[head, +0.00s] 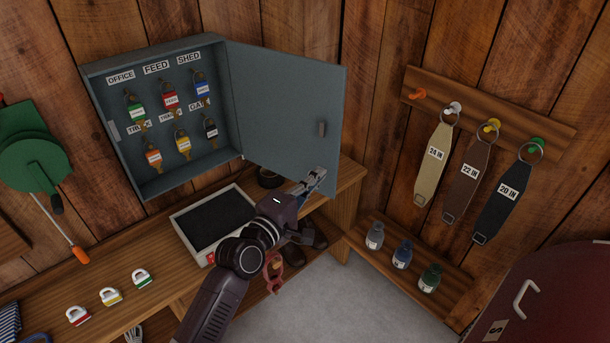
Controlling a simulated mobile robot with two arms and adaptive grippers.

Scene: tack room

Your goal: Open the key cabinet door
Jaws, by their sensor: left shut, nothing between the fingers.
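The grey-blue key cabinet (103,95) hangs on the wooden wall, and its inside with several tagged keys is in full view. Its door (280,105) stands wide open, swung out to the right, with a small handle (322,129) near its free edge. My left gripper (318,174) is shut and empty, in front of the lower right part of the door, below the handle. Whether the fingertips touch the door I cannot tell. My right gripper is not in view.
A rack on the right holds three straps (434,165) above a low shelf of bottles (402,255). A dark red lidded object (560,285) stands front right.

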